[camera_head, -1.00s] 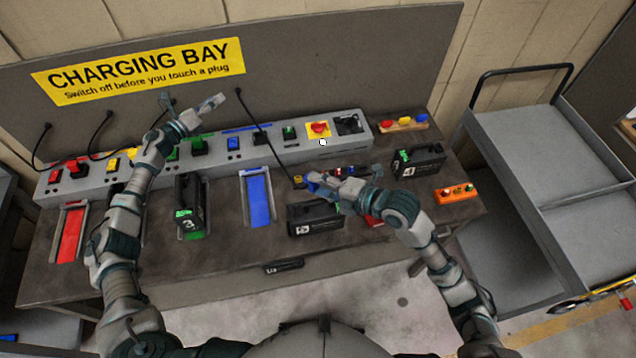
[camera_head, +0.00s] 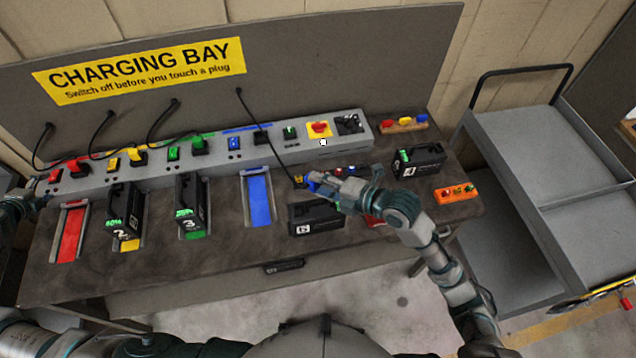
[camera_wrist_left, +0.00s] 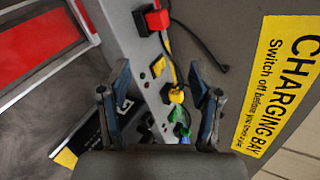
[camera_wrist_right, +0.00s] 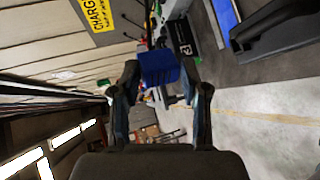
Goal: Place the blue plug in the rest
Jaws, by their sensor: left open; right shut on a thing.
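The blue plug (camera_wrist_right: 158,68) is between the fingers of my right gripper (camera_wrist_right: 160,72), which is shut on it. In the head view, this gripper (camera_head: 314,184) is over the bench, behind the fallen black battery (camera_head: 316,219); the plug is mostly hidden by the fingers. A black cable (camera_head: 262,130) runs from the back panel down to it. I cannot tell for sure which fixture is the rest. My left gripper (camera_wrist_left: 160,78) is open and empty at the far left, facing the charger strip (camera_head: 215,155) with its red plug (camera_wrist_left: 157,20) and yellow plug (camera_wrist_left: 176,95).
Batteries 2 (camera_head: 122,210) and 3 (camera_head: 189,205) stand in bays; the red bay (camera_head: 70,234) and blue bay (camera_head: 260,198) are empty. Battery 4 (camera_head: 419,161), an orange box (camera_head: 457,193) and a wooden block with coloured knobs (camera_head: 403,124) are at the right. A grey trolley (camera_head: 530,140) stands beyond.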

